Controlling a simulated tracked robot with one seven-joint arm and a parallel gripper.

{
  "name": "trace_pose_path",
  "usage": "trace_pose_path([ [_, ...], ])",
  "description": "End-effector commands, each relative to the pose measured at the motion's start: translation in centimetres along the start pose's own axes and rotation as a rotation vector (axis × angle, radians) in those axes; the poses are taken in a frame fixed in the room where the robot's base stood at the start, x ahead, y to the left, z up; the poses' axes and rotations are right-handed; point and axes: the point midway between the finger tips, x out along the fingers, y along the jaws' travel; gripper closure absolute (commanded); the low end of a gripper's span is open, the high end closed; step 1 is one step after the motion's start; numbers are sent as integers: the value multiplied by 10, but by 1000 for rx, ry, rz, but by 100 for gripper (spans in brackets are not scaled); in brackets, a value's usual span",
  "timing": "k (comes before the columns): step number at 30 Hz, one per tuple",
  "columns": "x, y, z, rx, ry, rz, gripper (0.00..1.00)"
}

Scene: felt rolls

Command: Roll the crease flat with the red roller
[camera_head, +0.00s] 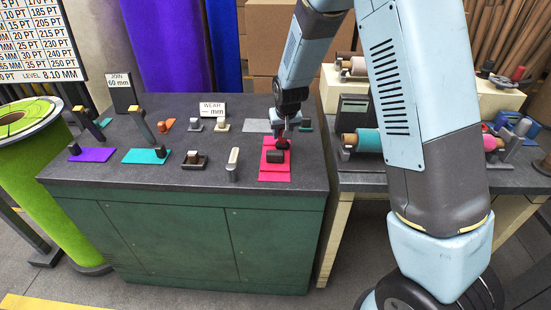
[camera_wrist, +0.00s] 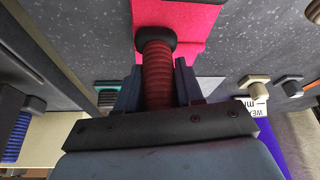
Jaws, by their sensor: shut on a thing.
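My gripper (camera_wrist: 157,85) is shut on a red ribbed handle (camera_wrist: 158,75) with a round dark end (camera_wrist: 156,38), which looks like the red roller. In the head view, my gripper (camera_head: 287,128) is over the far part of a pink-red felt strip (camera_head: 275,177) near the bench's right end. The dark end appears close above or on the felt; I cannot tell if it touches. A dark block-like piece (camera_head: 275,156) sits on the felt just nearer the camera. The felt also shows in the wrist view (camera_wrist: 190,22). The crease cannot be made out.
The dark bench top (camera_head: 215,178) holds a purple felt (camera_head: 93,154), a teal felt (camera_head: 146,156), a pale upright tool (camera_head: 233,163) and several small blocks. A second bench with rolls (camera_head: 368,140) is at right, partly hidden by my arm.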

Motion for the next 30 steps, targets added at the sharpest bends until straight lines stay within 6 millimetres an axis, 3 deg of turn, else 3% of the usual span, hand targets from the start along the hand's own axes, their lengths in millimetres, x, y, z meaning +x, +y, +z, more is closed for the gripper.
trace_pose_path([
  [4,0,-9,-4,-2,2,-1,100],
  [17,0,-12,-4,-1,2,-1,100],
  [30,5,-33,-8,-1,2,-1,100],
])
